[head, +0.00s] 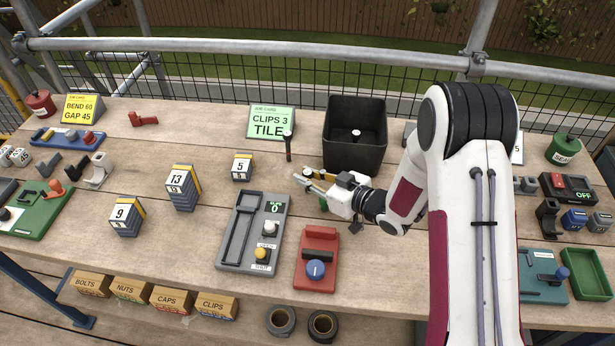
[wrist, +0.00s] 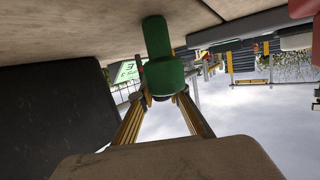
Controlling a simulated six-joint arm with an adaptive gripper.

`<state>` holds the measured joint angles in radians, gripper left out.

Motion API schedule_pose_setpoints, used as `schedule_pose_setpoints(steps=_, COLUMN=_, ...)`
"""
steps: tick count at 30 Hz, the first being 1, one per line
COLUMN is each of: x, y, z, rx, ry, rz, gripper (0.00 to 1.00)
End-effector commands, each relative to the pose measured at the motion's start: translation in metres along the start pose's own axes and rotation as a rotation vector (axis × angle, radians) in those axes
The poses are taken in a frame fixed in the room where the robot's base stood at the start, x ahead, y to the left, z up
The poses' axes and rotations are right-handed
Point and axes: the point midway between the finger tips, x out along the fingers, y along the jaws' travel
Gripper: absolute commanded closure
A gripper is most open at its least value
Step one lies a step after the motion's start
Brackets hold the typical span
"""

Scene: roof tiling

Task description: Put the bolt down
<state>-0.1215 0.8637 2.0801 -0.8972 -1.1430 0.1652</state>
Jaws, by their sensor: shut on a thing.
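My gripper (head: 312,180) is low over the middle of the bench, pointing left, just in front of the black bin. In the wrist view, its yellow-and-black fingers (wrist: 160,100) close on a green bolt (wrist: 165,72). The bolt's wide part is at the fingertips and its narrower part reaches toward the wooden bench top. A bit of the green bolt (head: 323,204) also shows below the gripper in the head view. I cannot tell whether the bolt touches the bench.
The black bin (head: 345,160) stands close behind my gripper, with a bolt-like piece inside. A dark upright piece (head: 288,147) stands to the left. A grey switch panel (head: 232,255) and a red unit (head: 318,240) lie in front. Bare wood (head: 390,262) is to the right of the red unit.

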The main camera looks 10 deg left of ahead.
Motion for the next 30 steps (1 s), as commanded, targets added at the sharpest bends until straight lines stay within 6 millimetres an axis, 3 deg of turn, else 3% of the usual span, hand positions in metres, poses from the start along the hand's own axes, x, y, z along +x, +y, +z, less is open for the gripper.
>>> schedule_pose_setpoints(steps=15, x=0.0014, y=-0.0001, z=0.0047, rx=0.000, ry=0.000, rz=0.000, gripper=1.00)
schedule_pose_setpoints(steps=16, x=0.0014, y=-0.0001, z=0.0047, rx=0.000, ry=0.000, rz=0.000, gripper=0.79)
schedule_pose_setpoints(steps=18, x=0.0013, y=-0.0001, z=0.0045, rx=0.000, ry=0.000, rz=0.000, gripper=0.67)
schedule_pose_setpoints(steps=30, x=0.0010, y=-0.0001, z=0.0033, rx=-0.001, ry=0.000, rz=0.000, gripper=0.67)
